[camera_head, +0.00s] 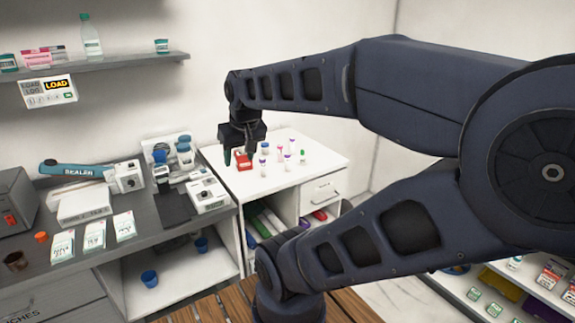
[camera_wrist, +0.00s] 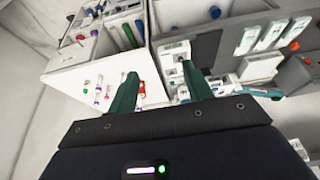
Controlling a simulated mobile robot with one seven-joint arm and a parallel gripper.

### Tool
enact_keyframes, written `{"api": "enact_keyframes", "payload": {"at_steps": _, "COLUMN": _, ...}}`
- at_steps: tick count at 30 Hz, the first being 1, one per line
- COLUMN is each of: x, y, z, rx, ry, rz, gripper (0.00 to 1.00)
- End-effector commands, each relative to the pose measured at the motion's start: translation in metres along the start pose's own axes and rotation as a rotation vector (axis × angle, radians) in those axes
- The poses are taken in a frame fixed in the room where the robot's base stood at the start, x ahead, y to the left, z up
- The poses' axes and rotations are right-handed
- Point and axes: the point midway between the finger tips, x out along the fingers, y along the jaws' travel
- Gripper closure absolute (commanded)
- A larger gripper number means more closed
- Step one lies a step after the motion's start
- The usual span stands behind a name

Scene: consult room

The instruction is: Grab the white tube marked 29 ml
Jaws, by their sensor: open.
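Several small white tubes with coloured caps stand on the white cabinet top (camera_head: 325,163); among them are a tube (camera_head: 262,163), a pink tube (camera_head: 279,154) and a green-capped tube (camera_head: 302,157). Their labels are too small to read, so I cannot tell which is marked 29 ml. My gripper (camera_head: 237,155) is open and empty above the left part of this top, left of the tubes. In the wrist view its green fingers (camera_wrist: 159,72) are spread apart, with the tubes (camera_wrist: 98,88) mostly to their left.
A red block (camera_head: 242,161) lies close to my gripper. The grey counter (camera_head: 140,225) to the left holds a sealer (camera_head: 78,169), boxes and devices. Folders (camera_head: 268,221) stand in the shelf below the white top.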

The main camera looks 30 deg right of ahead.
Motion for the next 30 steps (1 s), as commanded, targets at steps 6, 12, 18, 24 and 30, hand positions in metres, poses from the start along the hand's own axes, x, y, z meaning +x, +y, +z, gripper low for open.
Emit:
{"api": "enact_keyframes", "payload": {"at_steps": 6, "x": 0.015, "y": 0.014, "z": -0.031, "rx": 0.081, "ry": -0.020, "rz": -0.039, "gripper": 0.50}}
{"api": "enact_keyframes", "payload": {"at_steps": 12, "x": 0.041, "y": 0.039, "z": -0.073, "rx": 0.208, "ry": -0.042, "rz": -0.071, "gripper": 0.50}}
{"api": "enact_keyframes", "payload": {"at_steps": 18, "x": 0.074, "y": 0.070, "z": -0.110, "rx": 0.338, "ry": -0.062, "rz": -0.074, "gripper": 0.50}}
{"api": "enact_keyframes", "payload": {"at_steps": 24, "x": 0.113, "y": 0.105, "z": -0.141, "rx": 0.467, "ry": -0.078, "rz": -0.050, "gripper": 0.50}}
{"api": "enact_keyframes", "payload": {"at_steps": 30, "x": 0.154, "y": 0.146, "z": -0.166, "rx": 0.589, "ry": -0.085, "rz": 0.000, "gripper": 0.50}}
